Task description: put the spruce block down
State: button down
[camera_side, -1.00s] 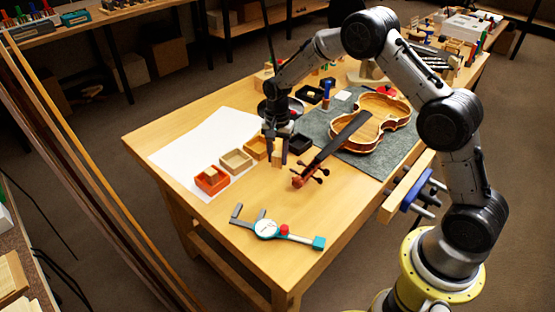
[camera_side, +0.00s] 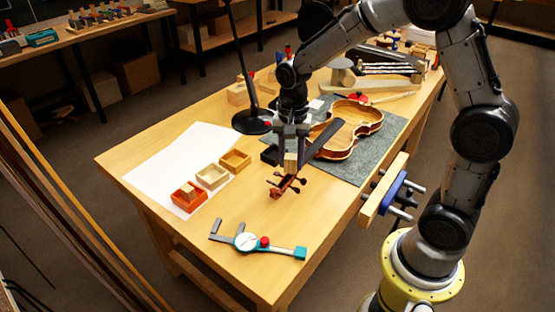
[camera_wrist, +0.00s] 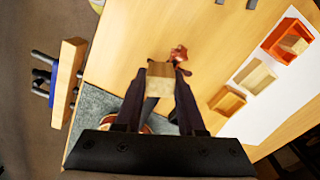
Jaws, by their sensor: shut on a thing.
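My gripper (camera_side: 291,166) is shut on the spruce block (camera_side: 290,160), a small pale wooden block. The reddish scroll shows just beyond the block there. The block seems to be above the bench top, but its exact height is hard to tell.
The violin body (camera_side: 359,128) lies on a grey mat. A caliper (camera_side: 285,251) lies in front.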

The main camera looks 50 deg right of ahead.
jog(key=shift+a+f, duration=0.2)
jog(key=shift+f, duration=0.2)
jog(key=w+a+f+n, duration=0.25)
jog(key=w+n, duration=0.45)
jog(key=n, duration=0.6)
jog(key=s+d+r+m, duration=0.1)
jog(key=s+d+m, duration=0.2)
jog(key=s+d, duration=0.55)
jog(key=s+d+r+m, duration=0.25)
jog(key=s+d, duration=0.25)
jog(key=d, duration=0.6)
jog(key=s+d+r+m, duration=0.1)
jog(key=s+d+m, duration=0.2)
jog(key=s+d, duration=0.55)
send_over(366, 144)
jog(key=shift+m, duration=0.25)
jog(key=f, duration=0.9)
jog(key=shift+s+a+f, duration=0.1)
jog(key=shift+s+a, duration=0.05)
jog(key=shift+a, duration=0.2)
jog(key=shift+d+f, duration=0.2)
jog(key=shift+f, duration=0.15)
jog(key=shift+w+d+f, duration=0.1)
jog(key=shift+w+f, duration=0.1)
jog(key=shift+f, duration=1.4)
